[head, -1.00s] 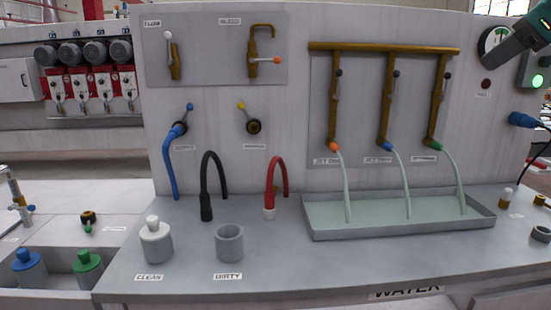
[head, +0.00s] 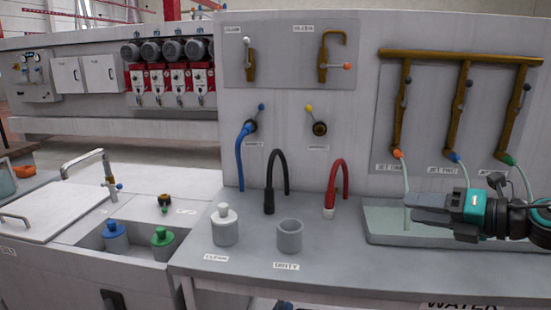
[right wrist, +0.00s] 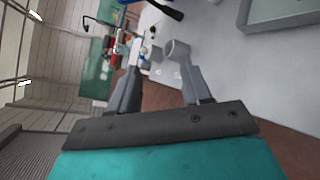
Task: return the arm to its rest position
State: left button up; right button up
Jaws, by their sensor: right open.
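My right gripper (head: 425,207) comes in from the right in the head view, in front of the shallow water tray (head: 385,238). In the right wrist view its two fingers (right wrist: 157,82) stand apart with nothing between them. Beyond the fingertips, the grey open cup (right wrist: 178,50) shows on the bench. My left gripper is in neither view.
A sink with blue (head: 115,238) and green (head: 163,243) containers is at left.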

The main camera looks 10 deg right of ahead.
jog(key=s+a+f+m+t+h+p, duration=0.15)
jog(key=s+a+f+m, duration=0.3)
jog(key=f+m, duration=0.55)
jog(key=s+a+f+m+t+h, duration=0.25)
jog(key=a+f+m, duration=0.25)
jog(key=f+m, duration=0.55)
jog(key=s+a+f+m+g+h, duration=0.1)
jog(key=s+a+f+m+g, duration=0.1)
jog(key=s+a+f+m, duration=0.2)
jog(key=s+a+f+m+g+h, duration=0.2)
jog(key=s+a+f+m+g, duration=0.1)
jog(key=s+f, duration=0.4)
jog(key=s+a+m+p, duration=0.1)
jog(key=m, duration=0.1)
jog(key=shift+s+f+m, duration=0.15)
jog(key=shift+s+m, duration=0.15)
jog(key=shift+m, duration=0.05)
